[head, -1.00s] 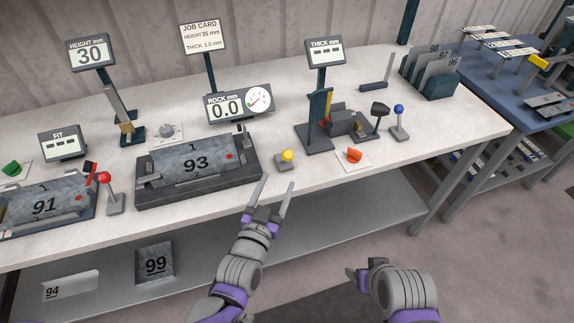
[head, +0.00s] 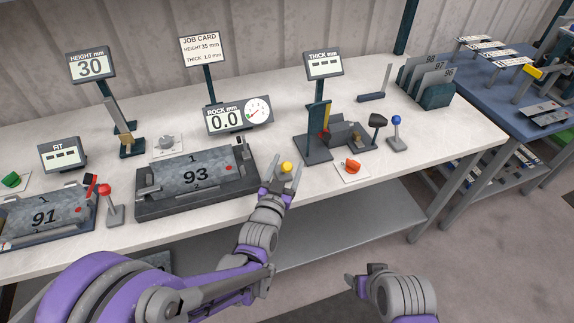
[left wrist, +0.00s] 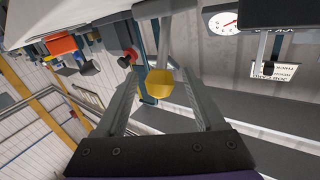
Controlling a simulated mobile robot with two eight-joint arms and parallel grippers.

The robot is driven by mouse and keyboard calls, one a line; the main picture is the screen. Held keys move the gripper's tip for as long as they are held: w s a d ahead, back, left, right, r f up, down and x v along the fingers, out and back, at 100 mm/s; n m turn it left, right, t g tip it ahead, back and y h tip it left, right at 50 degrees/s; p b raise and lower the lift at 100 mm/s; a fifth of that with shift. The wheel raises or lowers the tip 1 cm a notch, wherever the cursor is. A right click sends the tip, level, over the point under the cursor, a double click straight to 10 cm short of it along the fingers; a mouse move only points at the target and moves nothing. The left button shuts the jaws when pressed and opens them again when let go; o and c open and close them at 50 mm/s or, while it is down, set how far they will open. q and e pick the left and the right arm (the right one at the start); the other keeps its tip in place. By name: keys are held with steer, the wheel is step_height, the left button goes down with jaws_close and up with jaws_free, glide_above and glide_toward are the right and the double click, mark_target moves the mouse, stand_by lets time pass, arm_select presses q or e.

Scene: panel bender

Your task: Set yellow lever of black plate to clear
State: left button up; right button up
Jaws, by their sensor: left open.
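The black plate (head: 250,193) carries a grey sheet marked 93 and lies at the middle front of the table. The yellow lever (head: 286,167) has a round yellow knob and stands just right of it. My left gripper (head: 282,178) is open, with its fingers on either side of the knob. In the left wrist view the yellow knob (left wrist: 161,84) shows between the two spread fingers; contact cannot be told. The lever's base is hidden behind the gripper in the head view. My right gripper (head: 359,281) is low at the front, off the table.
A red knob (head: 352,166) on a white card and the thickness station (head: 319,150) stand to the right. A red-knobbed lever (head: 105,190) stands left of the black plate. The height display (head: 91,65) reads 30; the job card (head: 201,48) reads 35 mm.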

arm_select(q)
jaws_close()
stand_by(1.4)
